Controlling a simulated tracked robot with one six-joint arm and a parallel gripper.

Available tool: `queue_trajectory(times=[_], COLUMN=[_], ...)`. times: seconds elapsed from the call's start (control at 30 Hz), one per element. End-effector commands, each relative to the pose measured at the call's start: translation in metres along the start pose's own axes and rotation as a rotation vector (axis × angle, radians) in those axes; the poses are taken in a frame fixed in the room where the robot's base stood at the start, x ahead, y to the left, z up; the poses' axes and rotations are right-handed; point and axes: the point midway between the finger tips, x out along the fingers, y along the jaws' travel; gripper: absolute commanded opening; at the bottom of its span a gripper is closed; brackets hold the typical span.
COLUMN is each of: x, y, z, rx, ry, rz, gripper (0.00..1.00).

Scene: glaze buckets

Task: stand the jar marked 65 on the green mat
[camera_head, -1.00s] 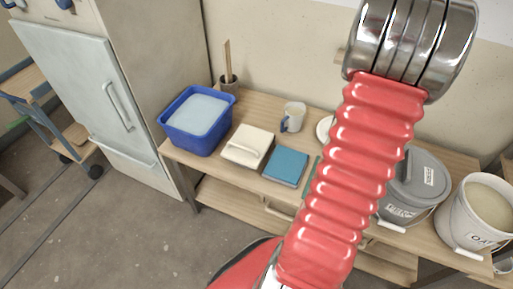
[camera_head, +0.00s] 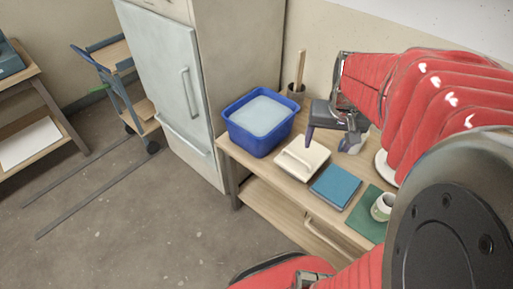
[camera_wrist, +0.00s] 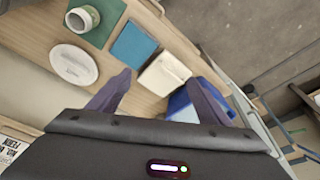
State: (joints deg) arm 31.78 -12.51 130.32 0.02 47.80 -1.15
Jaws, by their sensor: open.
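A small pale jar (camera_head: 383,207) with a green band stands upright on the green mat (camera_head: 366,226), on the wooden bench. The same jar (camera_wrist: 82,19) and mat (camera_wrist: 103,36) show at the upper left of the wrist view. I cannot read a number on the jar in either view. My gripper (camera_head: 326,138) is open and empty, above the back of the bench, away from the jar and mat. In the wrist view its two fingers (camera_wrist: 160,92) are spread wide with nothing between them.
A blue tub (camera_head: 262,120), a cream lidded dish (camera_head: 302,158), a blue flat square (camera_head: 335,187) and a white plate (camera_head: 386,166) share the bench. A cup with sticks (camera_head: 297,92) stands behind. A mug is mostly hidden behind my gripper.

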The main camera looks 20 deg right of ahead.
Motion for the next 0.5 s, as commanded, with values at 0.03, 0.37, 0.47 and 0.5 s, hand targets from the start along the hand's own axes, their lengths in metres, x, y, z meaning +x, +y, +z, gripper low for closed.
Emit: queue_trajectory(times=[0.03, 0.37, 0.47, 0.5], x=[-0.01, -0.059, -0.072, -0.077], y=[-0.017, -0.094, -0.113, -0.119], z=[0.006, 0.055, 0.074, 0.081], rx=[-0.041, -0.262, -0.328, -0.353], ry=[0.021, 0.126, 0.157, 0.17], rz=[-0.011, -0.086, -0.114, -0.126], gripper=[0.72, 0.72, 0.72, 0.72])
